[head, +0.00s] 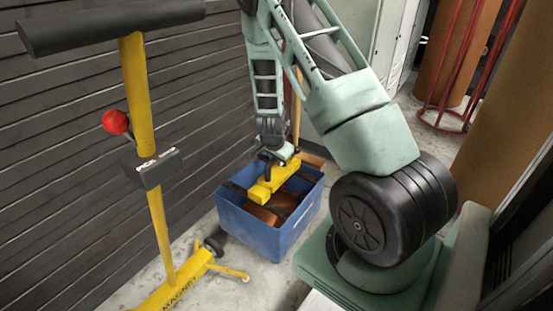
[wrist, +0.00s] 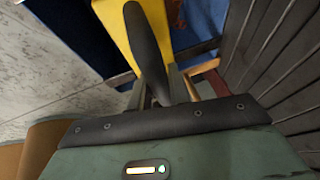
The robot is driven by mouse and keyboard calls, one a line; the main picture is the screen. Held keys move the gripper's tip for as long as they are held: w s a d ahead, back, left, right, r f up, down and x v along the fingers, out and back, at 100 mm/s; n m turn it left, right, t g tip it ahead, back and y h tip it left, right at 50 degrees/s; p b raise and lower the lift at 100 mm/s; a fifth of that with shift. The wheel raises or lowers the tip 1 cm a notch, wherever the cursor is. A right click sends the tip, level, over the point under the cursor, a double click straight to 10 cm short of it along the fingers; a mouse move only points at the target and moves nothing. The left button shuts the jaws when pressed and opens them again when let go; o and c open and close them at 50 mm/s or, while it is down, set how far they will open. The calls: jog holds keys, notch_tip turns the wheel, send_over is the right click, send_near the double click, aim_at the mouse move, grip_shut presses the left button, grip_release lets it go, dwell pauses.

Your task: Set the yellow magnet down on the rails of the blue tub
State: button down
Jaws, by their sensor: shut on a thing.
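The yellow magnet (head: 274,183) is a bar with a dark handle, seen over the blue tub (head: 262,238) in the head view. My gripper (head: 271,156) is above it, shut on its handle. In the wrist view the dark handle (wrist: 148,45) runs up between the fingers of my gripper (wrist: 165,88), with the yellow magnet (wrist: 116,22) behind it. Dark rails (head: 235,189) show at the tub's top, partly hidden by the magnet. I cannot tell whether the magnet touches them. Brownish, coppery things (head: 264,214) lie inside the tub.
A yellow wheeled stand (head: 158,215) with a red ball knob (head: 115,122) and a black top bar stands left of the tub. Its base is lettered MAGNET. A grey slatted wall (head: 70,130) runs behind. Orange-brown cylinders and a red frame (head: 450,105) are at the right.

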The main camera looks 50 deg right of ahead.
jog(key=shift+f, duration=0.35)
dwell(0.4)
dwell(0.3)
jog(key=c, duration=1.4)
grip_release()
jog(key=shift+o, duration=0.8)
jog(key=shift+f, duration=0.1)
jog(key=p+v, duration=0.9)
jog(key=v, duration=0.8)
jog(key=shift+r, duration=0.3)
